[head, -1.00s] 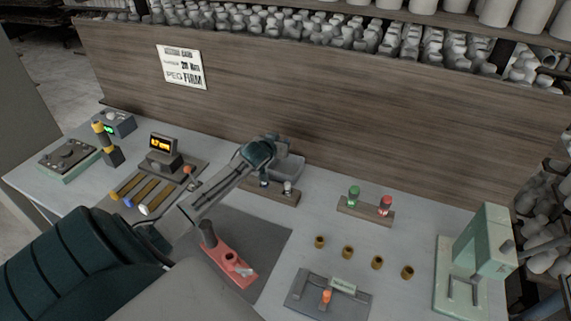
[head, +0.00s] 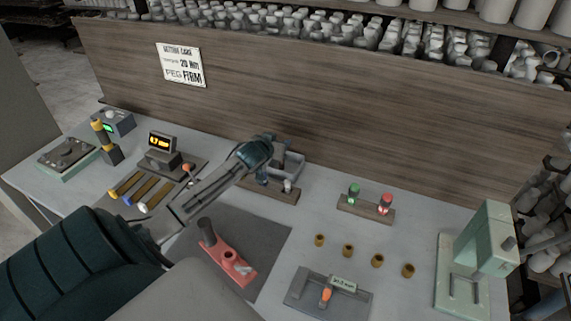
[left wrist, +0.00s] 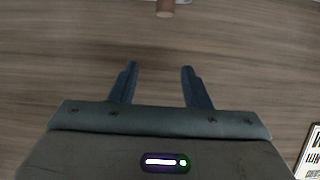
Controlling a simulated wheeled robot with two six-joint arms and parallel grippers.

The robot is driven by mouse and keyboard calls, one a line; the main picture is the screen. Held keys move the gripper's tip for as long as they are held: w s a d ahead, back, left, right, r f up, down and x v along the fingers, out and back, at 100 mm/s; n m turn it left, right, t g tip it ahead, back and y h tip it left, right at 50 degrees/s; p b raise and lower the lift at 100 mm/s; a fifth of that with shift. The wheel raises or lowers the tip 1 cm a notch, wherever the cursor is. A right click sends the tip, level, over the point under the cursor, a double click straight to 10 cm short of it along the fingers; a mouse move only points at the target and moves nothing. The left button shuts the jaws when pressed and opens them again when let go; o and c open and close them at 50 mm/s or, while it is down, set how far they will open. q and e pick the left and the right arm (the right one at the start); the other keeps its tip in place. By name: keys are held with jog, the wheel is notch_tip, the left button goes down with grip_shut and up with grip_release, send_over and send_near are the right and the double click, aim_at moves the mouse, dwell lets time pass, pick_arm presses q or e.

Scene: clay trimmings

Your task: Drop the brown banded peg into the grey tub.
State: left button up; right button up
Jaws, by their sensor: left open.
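My left gripper (head: 280,146) is held in front of the wooden back board, above the wooden peg rack (head: 282,195) and beside the grey tub (head: 294,164). In the left wrist view its two dark fingers (left wrist: 160,66) stand apart with nothing between them. The grey tub sits behind the rack, partly hidden by the gripper. A short brown cylinder (left wrist: 165,8) is cut off by the top edge of the left wrist view, apart from the fingers; I cannot tell whether it is the banded peg. I cannot make out the brown banded peg in the head view. My right gripper is not seen.
A red fixture (head: 228,262) lies on the dark mat. Several small brass cups (head: 348,251), a block with green and red knobs (head: 366,208) and a pale green press (head: 480,255) stand to the right. The board (head: 330,115) closes off the back.

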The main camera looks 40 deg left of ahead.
pick_arm(q)
jog(key=b+v, duration=0.1)
jog(key=v, duration=0.7)
jog(key=shift+s+b, duration=0.35)
jog(key=shift+d+r, duration=0.1)
jog(key=shift+r, duration=0.1)
